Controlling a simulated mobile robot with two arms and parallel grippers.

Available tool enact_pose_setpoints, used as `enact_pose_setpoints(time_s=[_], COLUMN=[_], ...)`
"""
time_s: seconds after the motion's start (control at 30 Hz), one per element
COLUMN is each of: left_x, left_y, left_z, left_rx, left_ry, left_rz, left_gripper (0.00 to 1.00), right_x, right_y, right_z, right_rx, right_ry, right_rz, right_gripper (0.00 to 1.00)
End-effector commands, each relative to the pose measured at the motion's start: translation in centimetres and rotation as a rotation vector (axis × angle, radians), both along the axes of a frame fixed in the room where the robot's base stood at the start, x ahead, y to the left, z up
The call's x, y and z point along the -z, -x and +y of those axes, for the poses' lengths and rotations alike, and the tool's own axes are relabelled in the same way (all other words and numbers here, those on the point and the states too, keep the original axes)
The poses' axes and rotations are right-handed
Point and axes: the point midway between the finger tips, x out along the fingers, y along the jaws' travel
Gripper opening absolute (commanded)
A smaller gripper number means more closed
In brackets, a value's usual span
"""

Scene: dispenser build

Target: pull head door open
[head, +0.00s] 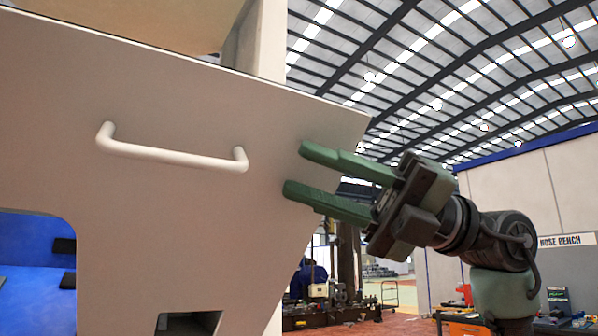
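The head door (215,95) is a large pale panel that fills the left of the head view and looks tilted. A white bar handle (175,156) is fixed across its upper part. My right gripper (294,167) has two green fingers pointing left, spread apart with nothing between them. It is to the right of the handle, in front of or beside the panel's right edge, and apart from the handle. My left gripper is not in the head view.
A blue recess (35,270) shows at the lower left, and a small dark opening (188,323) at the bottom of the panel. Behind my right arm stand a pale wall (545,185) with a "HOSE BENCH" sign and distant workshop equipment (335,295).

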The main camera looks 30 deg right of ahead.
Motion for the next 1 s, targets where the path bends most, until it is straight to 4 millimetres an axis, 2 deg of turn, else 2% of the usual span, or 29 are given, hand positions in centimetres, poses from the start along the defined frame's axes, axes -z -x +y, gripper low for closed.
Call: enact_pose_setpoints(time_s=[0.23,0.77,0.8,0.9,1.0], left_x=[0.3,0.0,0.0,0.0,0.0], left_y=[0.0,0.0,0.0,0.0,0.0], left_z=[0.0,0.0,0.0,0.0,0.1], left_rx=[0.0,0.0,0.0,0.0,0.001], left_ry=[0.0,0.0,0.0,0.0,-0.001], left_rz=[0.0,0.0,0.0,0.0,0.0], left_gripper=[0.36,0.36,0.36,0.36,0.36], right_x=[0.3,0.4,0.4,0.4,0.4], right_y=[0.2,0.2,0.2,0.2,0.1], right_z=[-1.5,-1.5,-1.5,-1.5,-1.5], right_rx=[0.006,0.003,0.003,0.003,0.001], right_ry=[-0.006,-0.005,-0.005,-0.005,-0.006], right_rz=[-0.001,0.001,0.001,0.001,0.004], right_gripper=[0.32,0.32,0.29,0.01,0.0])
